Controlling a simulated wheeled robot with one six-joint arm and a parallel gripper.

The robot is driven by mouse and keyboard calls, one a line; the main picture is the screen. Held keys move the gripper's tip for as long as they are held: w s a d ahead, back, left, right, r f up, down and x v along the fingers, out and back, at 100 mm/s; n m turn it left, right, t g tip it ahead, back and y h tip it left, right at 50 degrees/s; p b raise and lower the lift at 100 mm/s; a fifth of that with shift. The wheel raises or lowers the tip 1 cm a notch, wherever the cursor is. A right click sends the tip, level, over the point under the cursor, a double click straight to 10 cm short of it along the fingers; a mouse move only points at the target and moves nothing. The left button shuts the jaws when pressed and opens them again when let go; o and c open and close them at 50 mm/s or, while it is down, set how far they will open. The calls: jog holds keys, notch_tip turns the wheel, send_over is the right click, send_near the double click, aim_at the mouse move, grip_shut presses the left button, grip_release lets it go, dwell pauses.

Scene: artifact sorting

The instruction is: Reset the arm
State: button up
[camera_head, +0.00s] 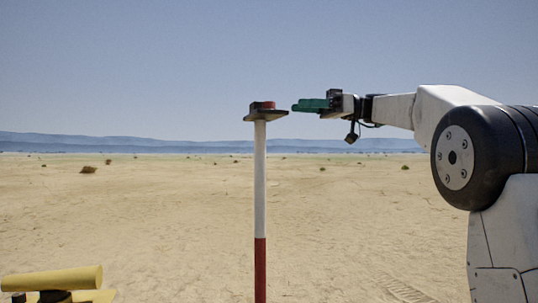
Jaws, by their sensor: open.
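My gripper (298,106) has green fingers and points left from the end of my white arm (440,105), which reaches in from the right edge. The gripper is open and empty. Its fingertips are just right of a dark flat plate (252,117) on top of a red and white pole (260,190), with a small gap showing between them. A small red object (263,105) sits on the plate, at about the height of the fingers.
A yellow cylinder (52,279) lies at the bottom left, with dark and yellow parts beneath it. The sandy ground around the pole is open and flat. Low shrubs (88,170) and hills stand far off.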

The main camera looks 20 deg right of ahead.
jog(key=w+f+m+t+h, duration=0.2)
jog(key=w+f+m, duration=0.1)
jog(key=f+m, duration=0.45)
jog(key=s+a+f+m+h, duration=0.1)
jog(key=s+f+m+h, duration=0.2)
jog(key=f, duration=0.4)
jog(key=s+f+m+h, duration=0.2)
jog(key=s+f+m, duration=0.15)
jog(key=f, duration=0.35)
jog(key=s+f+m+g+h, duration=0.1)
jog(key=s+f+h, duration=0.2)
jog(key=s+f, duration=0.4)
jog(key=s+f+g+h, duration=0.1)
jog(key=s+f+h, duration=0.3)
jog(key=s+f, duration=0.4)
jog(key=s+f+m+h, duration=0.1)
jog(key=s+f+h, duration=0.2)
jog(key=s+f, duration=0.5)
jog(key=s, duration=1)
jog(key=shift+a+f+m+g+h, duration=0.2)
jog(key=shift+a+m+g+h, duration=0.1)
jog(key=shift+g+h, duration=0.1)
jog(key=shift+c, duration=0.2)
